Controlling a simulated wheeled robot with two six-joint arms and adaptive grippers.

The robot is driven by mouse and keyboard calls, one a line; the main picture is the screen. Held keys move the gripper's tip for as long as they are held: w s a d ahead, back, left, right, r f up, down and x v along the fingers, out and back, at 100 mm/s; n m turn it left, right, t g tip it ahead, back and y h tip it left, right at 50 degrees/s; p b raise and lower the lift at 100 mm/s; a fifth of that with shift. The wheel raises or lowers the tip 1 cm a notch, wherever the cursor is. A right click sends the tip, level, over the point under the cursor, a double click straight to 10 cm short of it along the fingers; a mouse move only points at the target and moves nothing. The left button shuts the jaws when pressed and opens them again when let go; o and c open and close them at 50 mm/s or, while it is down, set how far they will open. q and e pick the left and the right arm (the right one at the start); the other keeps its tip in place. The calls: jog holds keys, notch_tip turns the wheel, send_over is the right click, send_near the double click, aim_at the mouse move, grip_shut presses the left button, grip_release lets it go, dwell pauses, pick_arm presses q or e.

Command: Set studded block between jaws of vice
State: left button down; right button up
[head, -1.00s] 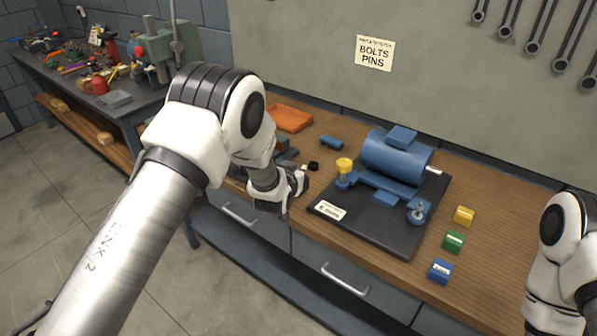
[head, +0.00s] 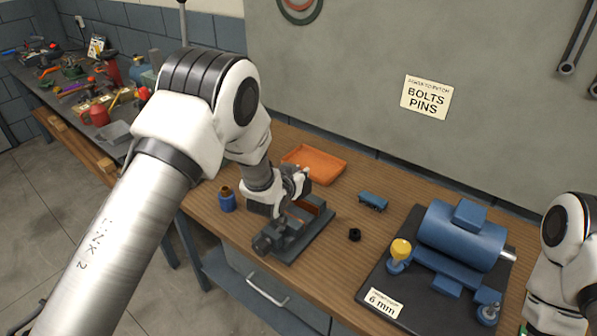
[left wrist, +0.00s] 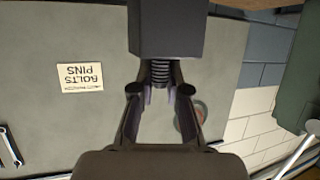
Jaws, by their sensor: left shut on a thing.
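My left gripper (head: 281,207) points down over the vice (head: 300,243), which stands near the bench's front edge. In the left wrist view the fingers (left wrist: 158,95) are shut around the threaded stud (left wrist: 159,72) of the studded block. The block body (left wrist: 168,27) is a dark grey box beyond the fingertips. In the head view the gripper hides most of the block. I cannot tell whether the block is above the jaws or between them. My right arm shows at the right edge; its gripper is out of view.
An orange tray (head: 314,164) lies behind the vice, and a blue cup-like part (head: 227,200) stands left of it. A small blue part (head: 372,201) and a black nut (head: 354,235) lie to the right. A blue motor-like casing (head: 460,236) sits on a dark board (head: 420,300).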

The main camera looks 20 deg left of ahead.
pick_arm(q)
jog(key=shift+f, duration=0.5)
jog(key=f, duration=0.1)
jog(key=f+b, duration=0.2)
jog(key=shift+w+a, duration=0.25)
jog(key=shift+w, duration=0.05)
jog(key=shift+s+d+f+b, duration=0.15)
jog(key=shift+f+b, duration=0.15)
jog(key=shift+f, duration=0.2)
jog(key=shift+f+b, duration=0.95)
jog(key=shift+f, duration=0.2)
dwell(0.7)
